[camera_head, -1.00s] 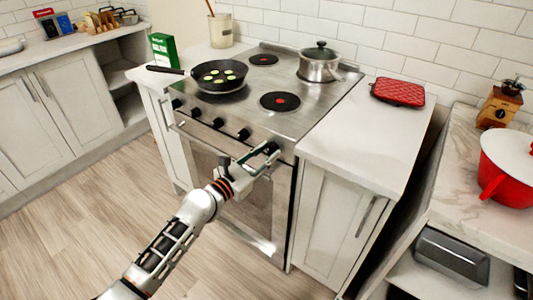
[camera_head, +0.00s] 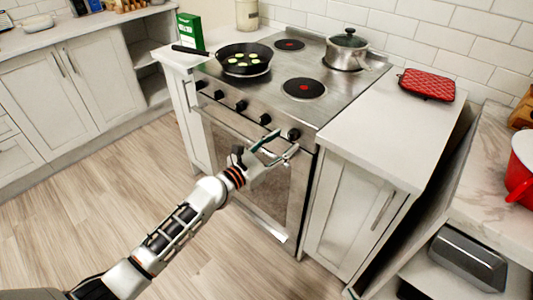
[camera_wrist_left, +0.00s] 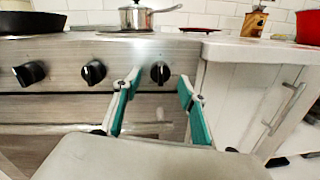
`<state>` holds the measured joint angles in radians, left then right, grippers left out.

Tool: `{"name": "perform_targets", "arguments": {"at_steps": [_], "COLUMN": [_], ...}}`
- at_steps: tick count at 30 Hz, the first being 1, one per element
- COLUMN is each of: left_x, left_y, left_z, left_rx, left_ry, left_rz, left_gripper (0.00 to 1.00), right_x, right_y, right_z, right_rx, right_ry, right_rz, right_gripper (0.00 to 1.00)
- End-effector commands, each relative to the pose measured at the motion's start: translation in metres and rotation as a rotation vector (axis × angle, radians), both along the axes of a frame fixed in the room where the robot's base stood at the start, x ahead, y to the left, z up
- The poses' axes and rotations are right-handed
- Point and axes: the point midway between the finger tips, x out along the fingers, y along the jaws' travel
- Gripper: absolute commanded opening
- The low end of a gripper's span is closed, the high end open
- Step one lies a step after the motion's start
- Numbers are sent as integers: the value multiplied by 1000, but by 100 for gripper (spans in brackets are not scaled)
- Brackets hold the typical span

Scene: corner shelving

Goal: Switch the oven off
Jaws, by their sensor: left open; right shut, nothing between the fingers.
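The oven (camera_head: 262,185) stands under the steel cooktop, with a row of black knobs along its front. The rightmost knob (camera_head: 293,134) also shows in the left wrist view (camera_wrist_left: 160,72). My left gripper (camera_head: 286,141) is open in front of this knob. In the left wrist view its teal-lined fingers (camera_wrist_left: 159,77) point at the panel, with the knob between the fingertips in the picture. I cannot tell whether they touch it. Another knob (camera_wrist_left: 94,72) is just left of the fingers. My right gripper is in neither view.
A black pan (camera_head: 243,60) with food and a lidded steel pot (camera_head: 347,50) stand on the cooktop; two burners glow red. The white counter (camera_head: 380,130) right of the oven carries a red mat (camera_head: 427,84). The oven's front handle lies below the knobs. The floor in front is clear.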

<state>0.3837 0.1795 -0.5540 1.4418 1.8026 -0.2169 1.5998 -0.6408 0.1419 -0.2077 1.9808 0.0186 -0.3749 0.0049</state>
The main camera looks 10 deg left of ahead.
Motion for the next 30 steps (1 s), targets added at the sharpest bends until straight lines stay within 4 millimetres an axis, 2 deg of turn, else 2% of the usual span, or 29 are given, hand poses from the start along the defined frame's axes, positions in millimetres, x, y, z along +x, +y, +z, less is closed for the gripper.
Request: {"name": "perform_targets", "arguments": {"at_steps": [9, 15, 30], "left_x": [-50, -68, -73], "left_y": [42, 57, 61], "left_z": [-4, -4, -4], "left_rx": [1, -2, -2], "left_ry": [2, 2, 1], "left_rz": [0, 1, 0], "left_gripper": [42, 42, 42], "right_x": [-1, -1, -2], "right_y": [1, 1, 1], "right_z": [-1, -1, -1], "right_rx": [1, 1, 2], "right_ry": [3, 3, 4], "right_rz": [-1, -1, -1], "right_gripper": [0, 0, 0]}}
